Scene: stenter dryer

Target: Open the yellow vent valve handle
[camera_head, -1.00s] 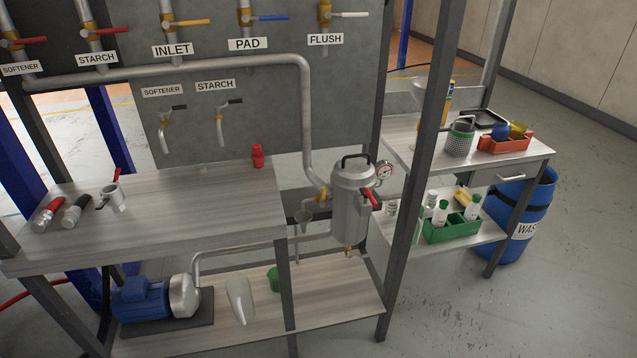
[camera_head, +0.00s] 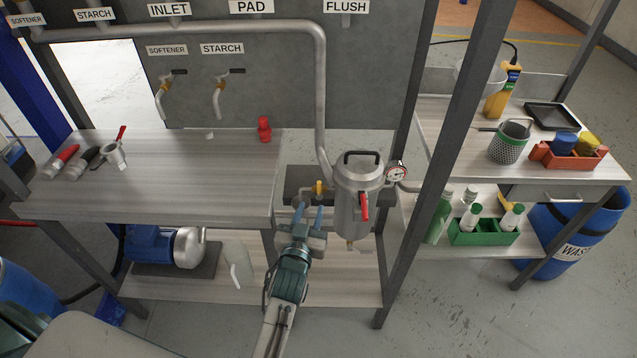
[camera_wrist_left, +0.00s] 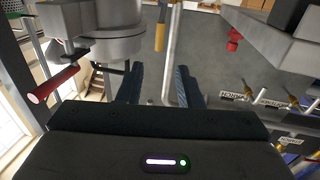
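A small yellow valve handle (camera_head: 319,187) stands on the pipework just left of the steel filter vessel (camera_head: 352,208). My left gripper (camera_head: 308,215) is in front of and below this handle in the head view, its two blue fingers apart with nothing held. In the left wrist view, the gripper (camera_wrist_left: 159,88) is open, and a yellow handle (camera_wrist_left: 160,38) shows ahead of the gap between the fingertips, apart from them. A thin grey pipe (camera_wrist_left: 174,45) runs beside it. My right gripper is in neither view.
A red handle (camera_head: 364,206) sticks out from the vessel's front, close to the gripper's right; it also shows in the wrist view (camera_wrist_left: 53,84). A pressure gauge (camera_head: 396,172) sits right of the vessel. The bench (camera_head: 180,195) is left, and a dark frame post (camera_head: 445,150) stands right.

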